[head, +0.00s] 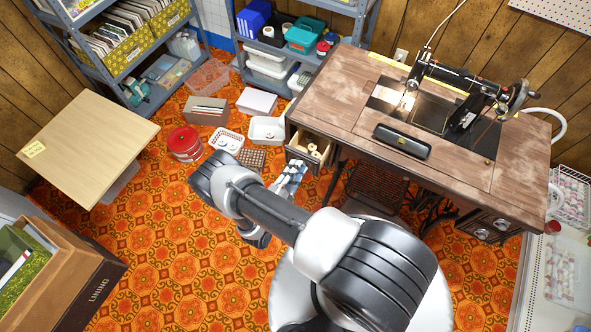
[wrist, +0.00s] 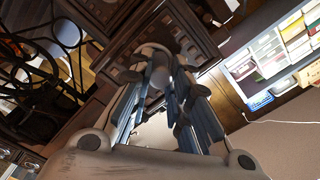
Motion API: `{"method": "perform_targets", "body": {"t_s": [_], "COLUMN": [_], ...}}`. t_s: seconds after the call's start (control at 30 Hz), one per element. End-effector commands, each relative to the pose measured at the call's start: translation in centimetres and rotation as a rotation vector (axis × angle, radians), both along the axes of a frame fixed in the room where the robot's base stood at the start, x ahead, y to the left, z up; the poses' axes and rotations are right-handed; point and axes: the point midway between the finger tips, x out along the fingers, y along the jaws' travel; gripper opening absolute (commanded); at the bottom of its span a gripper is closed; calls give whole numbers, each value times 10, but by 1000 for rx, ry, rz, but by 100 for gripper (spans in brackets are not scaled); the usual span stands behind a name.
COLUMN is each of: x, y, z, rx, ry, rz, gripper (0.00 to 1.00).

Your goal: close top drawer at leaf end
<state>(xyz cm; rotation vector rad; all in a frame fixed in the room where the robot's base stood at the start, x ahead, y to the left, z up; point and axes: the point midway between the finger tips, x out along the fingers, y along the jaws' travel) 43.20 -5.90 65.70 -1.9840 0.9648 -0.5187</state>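The wooden sewing table (head: 335,85) stands at the right in the head view. At its left end a drawer (head: 297,154) is pulled out, with pale spools (head: 314,150) inside. My gripper (head: 294,170) is just in front of and slightly below this drawer in the head view; I cannot tell whether it touches. In the wrist view, the fingers (wrist: 171,78) converge near dark carved woodwork (wrist: 125,18), with a pale round shape (wrist: 151,55) beyond their tips. Their gap is narrow, and I cannot tell whether they are fully shut. No held thing shows.
The black sewing machine (head: 465,80) and a dark case (head: 402,141) are on the tabletop. The iron treadle (head: 376,188) is below. White baskets (head: 226,140), a red tin (head: 185,143) and boxes stand on the floor left of the drawer.

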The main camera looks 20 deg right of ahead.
Motion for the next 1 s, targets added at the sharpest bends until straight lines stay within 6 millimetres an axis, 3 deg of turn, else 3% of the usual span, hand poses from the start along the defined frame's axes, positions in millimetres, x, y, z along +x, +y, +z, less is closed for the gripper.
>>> {"method": "perform_targets", "body": {"t_s": [0.43, 1.0], "x": [-3, -27], "y": [6, 38], "z": [-1, -1], "rx": [-1, 0], "ry": [2, 2], "rz": [7, 7], "gripper": [37, 37]}}
